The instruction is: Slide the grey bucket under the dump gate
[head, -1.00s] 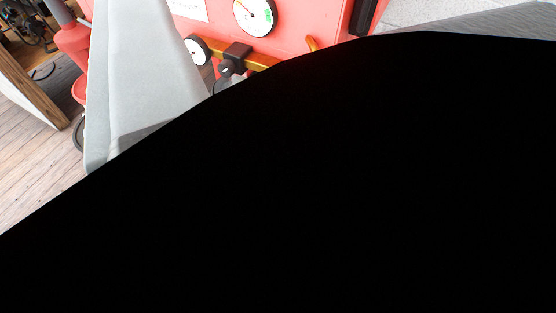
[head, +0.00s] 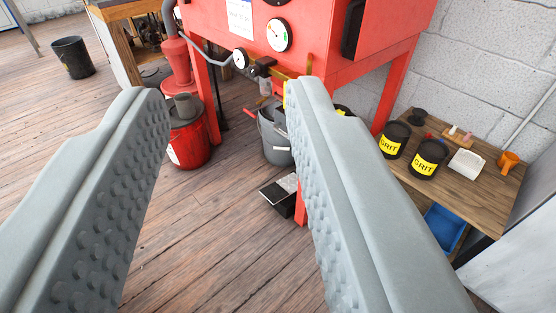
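The grey bucket (head: 271,138) stands on the floor under the red cabinet, between the cabinet's legs. Its right part is hidden behind my right finger. A gate-like fitting (head: 263,86) hangs under the cabinet just above the bucket; I cannot tell for sure that it is the dump gate. My gripper (head: 222,98) is open and empty, its two grey fingers spread wide in the foreground. The bucket shows between the fingers, well beyond them, and nothing touches it.
A red canister (head: 187,142) stands left of the bucket. A black box with a white top (head: 281,194) lies in front of it. A wooden table (head: 458,190) with GRIT tins (head: 427,158) stands at right. A black bin (head: 73,57) is far left.

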